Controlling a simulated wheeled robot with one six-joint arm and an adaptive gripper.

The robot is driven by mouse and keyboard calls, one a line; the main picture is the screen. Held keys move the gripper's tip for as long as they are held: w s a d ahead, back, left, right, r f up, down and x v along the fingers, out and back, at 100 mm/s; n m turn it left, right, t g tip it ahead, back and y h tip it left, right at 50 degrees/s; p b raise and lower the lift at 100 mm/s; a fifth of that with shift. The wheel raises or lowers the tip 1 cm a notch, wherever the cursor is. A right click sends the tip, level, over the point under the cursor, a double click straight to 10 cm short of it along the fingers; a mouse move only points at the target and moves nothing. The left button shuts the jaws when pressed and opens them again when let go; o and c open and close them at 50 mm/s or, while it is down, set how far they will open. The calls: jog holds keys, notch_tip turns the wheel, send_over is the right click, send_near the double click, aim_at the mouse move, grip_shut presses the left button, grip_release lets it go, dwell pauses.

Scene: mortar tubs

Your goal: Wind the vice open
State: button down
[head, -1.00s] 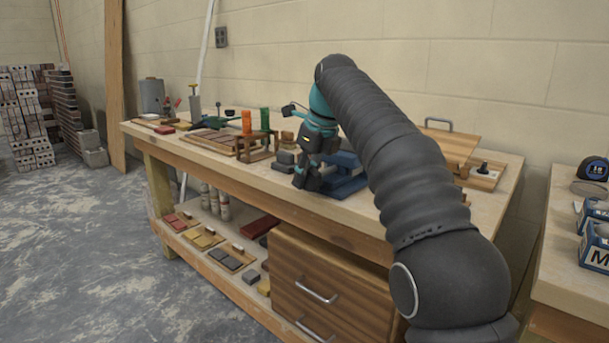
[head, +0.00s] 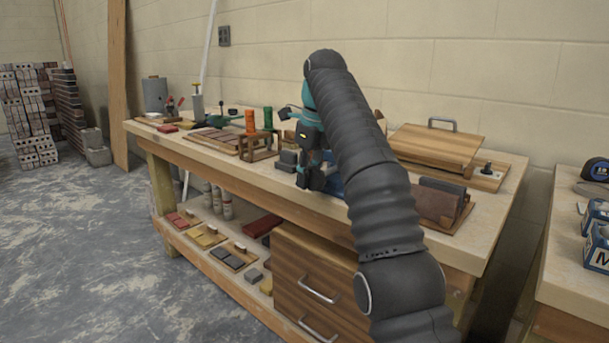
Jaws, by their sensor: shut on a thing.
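The blue vice (head: 335,187) sits at the front edge of the workbench, mostly hidden behind my arm and gripper in the head view. My dark gripper (head: 311,180) points down at the near side of the vice. It is shut on the vice handle, though the handle itself is too small and covered to make out. How far apart the vice jaws stand is hidden.
The workbench (head: 243,182) holds an orange cylinder (head: 250,122) and a green cylinder (head: 268,118) on the left. A wooden board with a grey handle (head: 437,142) and a holder with dark slabs (head: 440,196) lie to the right. A second bench stands far right.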

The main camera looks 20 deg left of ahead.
jog(key=shift+w+d+f, duration=0.15)
jog(key=shift+w+d, duration=0.05)
jog(key=shift+d, duration=0.1)
jog(key=c, duration=1)
grip_release()
jog(key=shift+w+d, duration=0.1)
jog(key=shift+d, duration=0.05)
jog(key=shift+s+a, duration=0.2)
jog(key=shift+a, duration=0.05)
jog(key=shift+w+r+y, duration=0.1)
jog(key=shift+r+y, duration=0.15)
jog(key=shift+y, duration=0.05)
jog(key=shift+t+y, duration=0.3)
jog(key=shift+y, duration=0.3)
